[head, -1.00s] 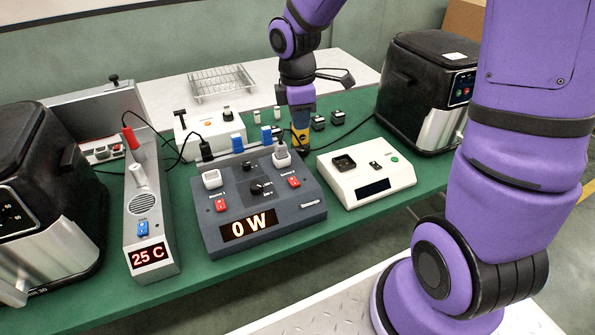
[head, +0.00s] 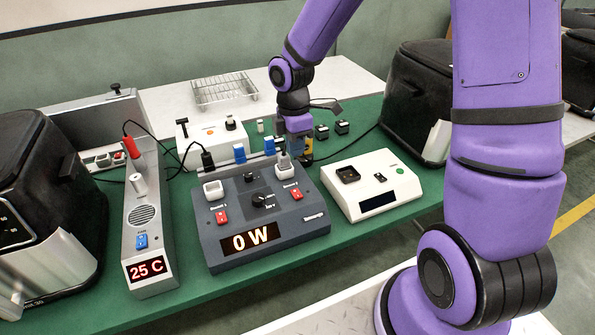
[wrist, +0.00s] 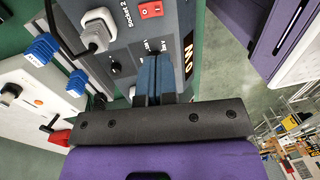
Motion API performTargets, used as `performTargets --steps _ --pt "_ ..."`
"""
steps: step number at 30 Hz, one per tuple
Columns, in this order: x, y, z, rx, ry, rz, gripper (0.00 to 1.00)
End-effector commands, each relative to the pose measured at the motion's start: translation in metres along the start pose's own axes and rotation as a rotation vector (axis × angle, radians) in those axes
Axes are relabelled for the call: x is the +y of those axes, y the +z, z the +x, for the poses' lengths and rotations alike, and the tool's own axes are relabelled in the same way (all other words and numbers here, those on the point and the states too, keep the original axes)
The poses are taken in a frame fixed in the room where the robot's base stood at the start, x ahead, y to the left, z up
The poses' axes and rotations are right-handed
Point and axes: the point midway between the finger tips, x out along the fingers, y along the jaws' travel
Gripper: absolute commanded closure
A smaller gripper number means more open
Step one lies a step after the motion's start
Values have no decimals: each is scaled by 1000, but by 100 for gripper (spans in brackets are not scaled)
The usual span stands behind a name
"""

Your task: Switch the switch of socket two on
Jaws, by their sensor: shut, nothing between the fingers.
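The dark grey socket box (head: 285,238) stands on the green table, and its display (head: 252,238) reads 0 W. The red switch of socket two (head: 294,191) is on the right of its sloped face. It also shows at the top of the wrist view (wrist: 150,9), beside the label "Socket 2". A pale plug (wrist: 97,30) with a dark cable sits in that socket. I cannot tell the switch's position. My gripper (wrist: 155,72) is shut and empty, its blue fingers over the box, apart from the switch. In the head view my gripper (head: 299,150) is behind the box's right rear.
A white device (head: 370,190) stands right of the box. A grey unit reading 25 C (head: 150,245) stands left. Black fryers (head: 45,215) flank the table. A wire rack (head: 224,90) is behind.

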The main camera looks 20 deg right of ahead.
Motion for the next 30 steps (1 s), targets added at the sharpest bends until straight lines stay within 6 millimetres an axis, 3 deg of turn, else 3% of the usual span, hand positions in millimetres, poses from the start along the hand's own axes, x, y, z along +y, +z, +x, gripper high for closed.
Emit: performTargets --steps 19,24,30 --pt "-1 -1 110 -1 -5 -2 100" --pt "-1 0 127 0 -3 0 100" --pt "-1 0 134 -1 -2 1 100"
